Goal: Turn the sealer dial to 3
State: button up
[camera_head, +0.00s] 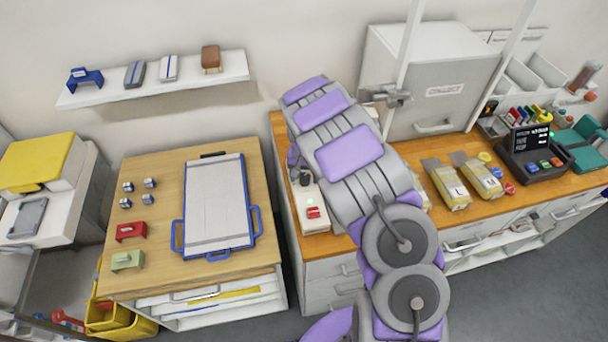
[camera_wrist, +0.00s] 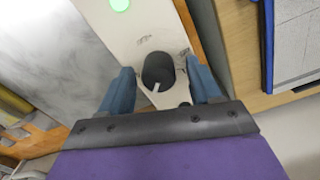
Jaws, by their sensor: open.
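The sealer (camera_wrist: 112,30) is a pale box with a lit green lamp (camera_wrist: 120,5), seen in the wrist view. Its dial (camera_wrist: 158,66) is a dark round knob with a white pointer mark at its lower left edge. Small print beside the dial is too blurred to read. My gripper (camera_wrist: 160,68) is open, with one blue-grey finger on each side of the dial; I cannot tell if either touches it. In the head view the sealer (camera_head: 316,221) shows beside my arm with a red part on its front end. My arm hides much of it.
The white "COLLECT" box (camera_head: 440,90) stands behind my arm. Yellow packets (camera_head: 449,185) and a dark terminal (camera_head: 533,150) lie to the right on the wooden counter.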

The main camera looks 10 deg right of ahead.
aim_at(304, 176)
notch_tip(304, 176, up, 17)
jog(key=p, duration=0.1)
jog(key=shift+r, duration=0.15)
dwell(0.4)
dwell(0.5)
